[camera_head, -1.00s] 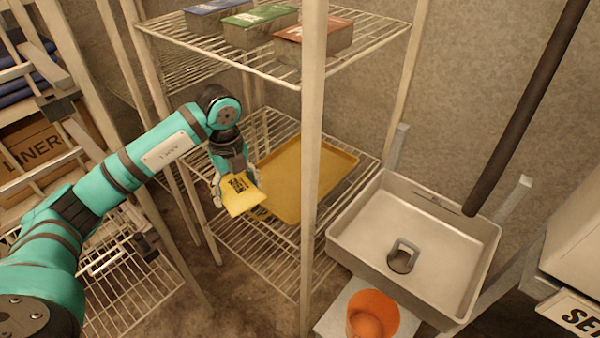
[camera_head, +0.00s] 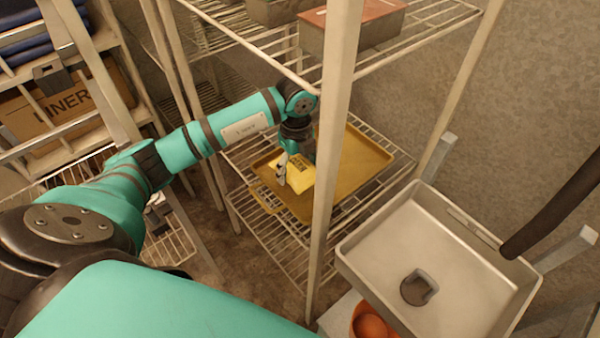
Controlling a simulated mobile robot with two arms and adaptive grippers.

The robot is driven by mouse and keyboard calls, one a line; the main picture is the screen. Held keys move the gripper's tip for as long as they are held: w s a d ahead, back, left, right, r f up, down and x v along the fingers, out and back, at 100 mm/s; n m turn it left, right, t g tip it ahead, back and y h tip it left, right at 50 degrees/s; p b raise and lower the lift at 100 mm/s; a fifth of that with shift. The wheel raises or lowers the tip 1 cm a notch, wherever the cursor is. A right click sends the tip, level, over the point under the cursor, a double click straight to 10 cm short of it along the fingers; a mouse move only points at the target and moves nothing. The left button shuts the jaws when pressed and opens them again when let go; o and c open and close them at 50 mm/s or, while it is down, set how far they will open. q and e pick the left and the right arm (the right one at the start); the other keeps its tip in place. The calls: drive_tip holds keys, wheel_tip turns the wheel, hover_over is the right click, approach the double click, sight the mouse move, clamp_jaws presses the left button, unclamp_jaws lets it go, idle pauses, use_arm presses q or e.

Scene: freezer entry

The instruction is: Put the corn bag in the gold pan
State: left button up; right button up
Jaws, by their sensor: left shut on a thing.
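The yellow corn bag (camera_head: 301,174) is in my left gripper (camera_head: 286,170), which is shut on it. The gripper and bag are over the left part of the gold pan (camera_head: 352,170). I cannot tell whether the bag touches the pan. The gold pan is a flat tray lying on the lower wire shelf, partly hidden by my arm, the bag and a shelf post. My right gripper is not in view.
A pale shelf post (camera_head: 333,150) stands in front of the pan. The upper wire shelf (camera_head: 425,35) holds lidded containers, one red-topped (camera_head: 365,15). A metal sink (camera_head: 440,260) is at right, with an orange bucket (camera_head: 368,322) below it. A cardboard box (camera_head: 65,110) is at left.

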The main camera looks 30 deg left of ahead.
sight(297, 164)
use_arm(q)
drive_tip(key=shift+f, duration=0.4)
wheel_tip(297, 164, down, 3)
drive_tip(key=shift+w+f, duration=0.1)
drive_tip(key=o, duration=0.8)
drive_tip(key=shift+f, duration=0.15)
drive_tip(key=shift+o, duration=1.1)
wheel_tip(297, 164, up, 12)
drive_tip(key=shift+r+b, duration=0.2)
drive_tip(key=shift+b, duration=0.15)
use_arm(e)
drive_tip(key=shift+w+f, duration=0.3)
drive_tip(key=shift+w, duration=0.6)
